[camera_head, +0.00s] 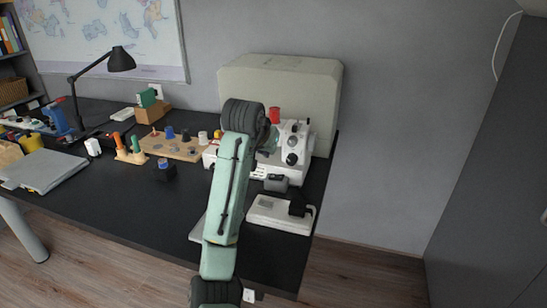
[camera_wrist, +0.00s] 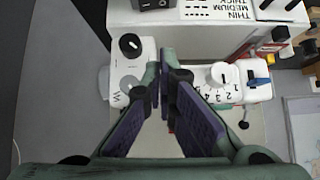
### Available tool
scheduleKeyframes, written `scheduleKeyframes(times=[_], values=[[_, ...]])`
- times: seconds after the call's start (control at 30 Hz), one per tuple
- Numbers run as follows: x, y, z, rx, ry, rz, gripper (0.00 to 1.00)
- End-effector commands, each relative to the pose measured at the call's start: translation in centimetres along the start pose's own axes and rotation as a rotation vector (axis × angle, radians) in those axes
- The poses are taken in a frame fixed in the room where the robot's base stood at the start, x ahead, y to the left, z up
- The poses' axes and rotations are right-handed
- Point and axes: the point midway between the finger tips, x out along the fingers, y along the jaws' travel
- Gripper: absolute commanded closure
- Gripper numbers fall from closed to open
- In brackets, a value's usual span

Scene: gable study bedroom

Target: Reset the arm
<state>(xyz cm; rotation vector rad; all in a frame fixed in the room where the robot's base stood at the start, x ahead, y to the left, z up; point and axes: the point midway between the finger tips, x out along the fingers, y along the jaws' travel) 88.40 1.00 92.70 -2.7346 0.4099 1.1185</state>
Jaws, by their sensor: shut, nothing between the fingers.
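My green arm reaches up the middle of the head view over the black table (camera_head: 125,205). My gripper's end is mostly hidden there behind the arm, close to a white sewing machine (camera_head: 292,150). In the wrist view my gripper (camera_wrist: 167,80) shows two dark fingers with purple pads. The fingertips meet, with nothing held. Below them is the sewing machine (camera_wrist: 128,75), with its dials on both sides of the fingers. I cannot tell whether the fingers touch it.
A beige padded cover (camera_head: 285,80) stands behind the machine. A white foot pedal (camera_head: 280,213) lies near the table's right edge. A wooden board (camera_head: 178,147) with spools, a black lamp (camera_head: 120,60) and a grey laptop-like slab (camera_head: 42,170) lie left. Free tabletop shows at front left.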

Motion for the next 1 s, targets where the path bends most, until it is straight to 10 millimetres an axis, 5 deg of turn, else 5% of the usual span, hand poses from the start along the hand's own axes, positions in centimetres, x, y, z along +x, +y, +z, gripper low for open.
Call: scheduleKeyframes(times=[0.47,0.63,0.77,1.0], values=[[-1.1,-0.1,0.0,0.0,-0.001,0.0,1.0],[-2.8,-2.7,-1.6,-0.045,0.129,-0.046,1.0],[-7.7,-8.3,-4.1,-0.126,0.393,-0.161,1.0],[-22.5,-19.2,-4.4,-0.227,0.891,-0.475,1.0]])
